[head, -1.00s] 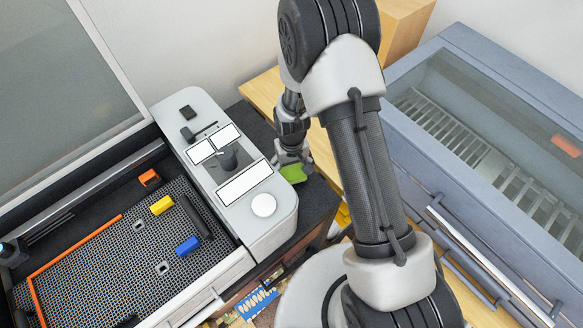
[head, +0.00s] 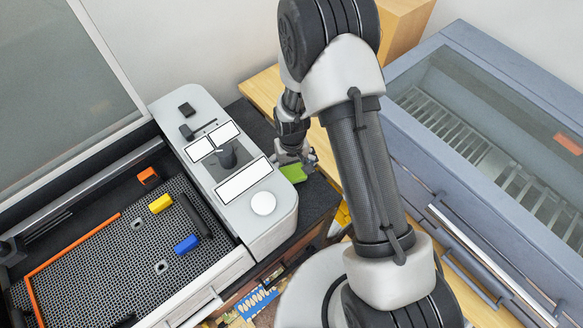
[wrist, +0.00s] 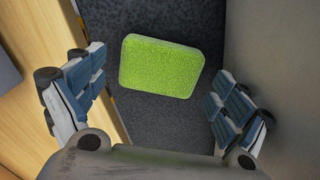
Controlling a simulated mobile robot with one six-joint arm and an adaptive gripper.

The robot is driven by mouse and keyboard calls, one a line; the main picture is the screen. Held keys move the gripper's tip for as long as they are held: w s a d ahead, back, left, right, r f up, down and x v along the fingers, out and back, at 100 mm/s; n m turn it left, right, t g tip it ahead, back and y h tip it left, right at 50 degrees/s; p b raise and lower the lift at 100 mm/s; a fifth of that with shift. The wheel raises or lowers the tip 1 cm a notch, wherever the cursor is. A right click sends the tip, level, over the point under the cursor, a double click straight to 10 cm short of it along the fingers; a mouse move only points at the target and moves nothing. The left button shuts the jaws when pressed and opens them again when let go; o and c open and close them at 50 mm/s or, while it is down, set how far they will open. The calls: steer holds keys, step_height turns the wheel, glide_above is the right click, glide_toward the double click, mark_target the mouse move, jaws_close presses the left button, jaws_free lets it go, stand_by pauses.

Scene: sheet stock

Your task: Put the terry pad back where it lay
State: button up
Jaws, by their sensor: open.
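The terry pad is a green, rounded rectangular pad. It lies on the dark speckled surface (head: 317,197) beside the grey machine, and in the head view the green pad (head: 293,173) is partly hidden by my gripper (head: 294,155). In the wrist view the green pad (wrist: 161,66) lies flat and slightly turned between the two spread fingers of my gripper (wrist: 158,95). Neither finger touches it. My gripper is open and empty, just above the pad.
The grey machine (head: 262,228) with a white round knob stands left of the pad, its perforated bed (head: 110,262) holding yellow and blue blocks. A wooden surface (wrist: 40,70) borders the dark strip. A blue-grey cabinet (head: 470,60) with a glass lid stands at right.

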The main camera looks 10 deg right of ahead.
stand_by(0.3)
step_height(320, 180, up, 12)
stand_by(0.5)
steer(key=shift+r, duration=0.1)
steer(key=s+d+r+t+b, duration=0.1)
steer(key=s+d+r+b, duration=0.2)
steer(key=r, duration=0.7)
steer(key=s+d+r+m+t+b, duration=0.1)
steer(key=s+d+r+b, duration=0.2)
steer(key=s, duration=0.6)
steer(key=s+d+r+m+t+b, duration=0.1)
steer(key=s+d+r+t+b, duration=0.1)
steer(key=s, duration=0.7)
step_height(320, 180, up, 2)
steer(key=shift+d+r+t+b, duration=0.3)
steer(key=shift+d+b, duration=0.15)
steer(key=shift+d, duration=0.15)
steer(key=shift+s, duration=0.1)
steer(key=shift+c, duration=0.4)
